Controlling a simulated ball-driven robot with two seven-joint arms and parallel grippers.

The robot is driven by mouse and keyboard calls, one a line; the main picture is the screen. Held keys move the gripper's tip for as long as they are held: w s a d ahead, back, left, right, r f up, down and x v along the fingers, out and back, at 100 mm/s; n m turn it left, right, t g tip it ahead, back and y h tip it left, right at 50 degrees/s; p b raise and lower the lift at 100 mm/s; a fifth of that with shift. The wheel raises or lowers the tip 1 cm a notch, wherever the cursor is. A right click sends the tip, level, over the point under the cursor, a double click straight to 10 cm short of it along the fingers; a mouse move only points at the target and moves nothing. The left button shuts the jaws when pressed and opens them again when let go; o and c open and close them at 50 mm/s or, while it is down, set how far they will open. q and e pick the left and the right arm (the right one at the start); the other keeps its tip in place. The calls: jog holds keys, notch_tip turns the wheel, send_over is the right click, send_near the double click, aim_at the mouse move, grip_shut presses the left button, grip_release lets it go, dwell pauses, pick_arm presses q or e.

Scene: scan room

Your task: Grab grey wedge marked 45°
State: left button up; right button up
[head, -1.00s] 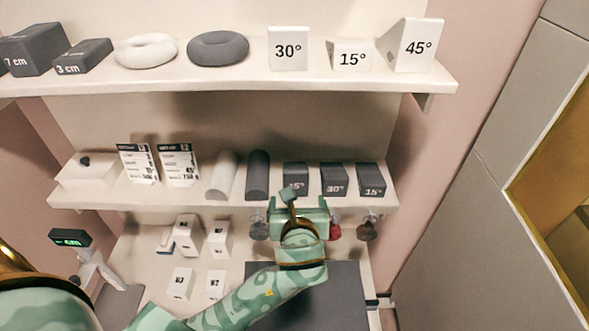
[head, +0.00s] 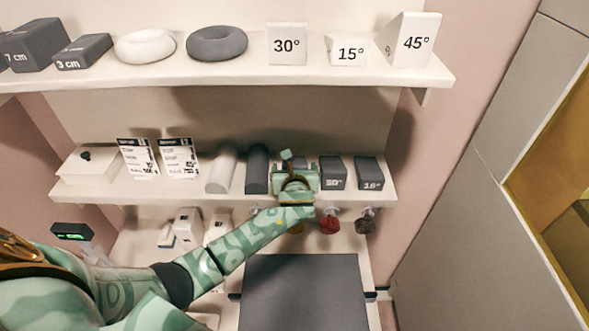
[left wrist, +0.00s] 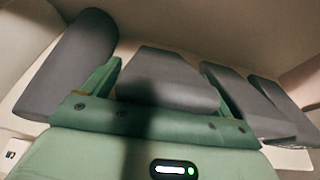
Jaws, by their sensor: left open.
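The grey wedge marked 45° stands on the middle shelf, left of the grey 30° wedge (head: 333,173) and the grey 15° wedge (head: 370,173). My left gripper (head: 297,177) is in front of it in the head view and hides most of it, including its marking. In the left wrist view the grey wedge (left wrist: 165,72) shows between the two fingers of my open left gripper (left wrist: 160,88). The fingers are apart, one to each side of its near end. I cannot tell whether they touch it. My right gripper is not in view.
A dark grey roll (head: 257,170) lies close on the left, beside a pale roll (head: 222,171). The upper shelf (head: 200,77) overhangs and holds white wedges, including a 45° one (head: 411,42). Small red and dark items (head: 330,224) hang under the middle shelf.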

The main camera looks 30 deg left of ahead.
pick_arm(q)
jog(key=c, duration=1.1)
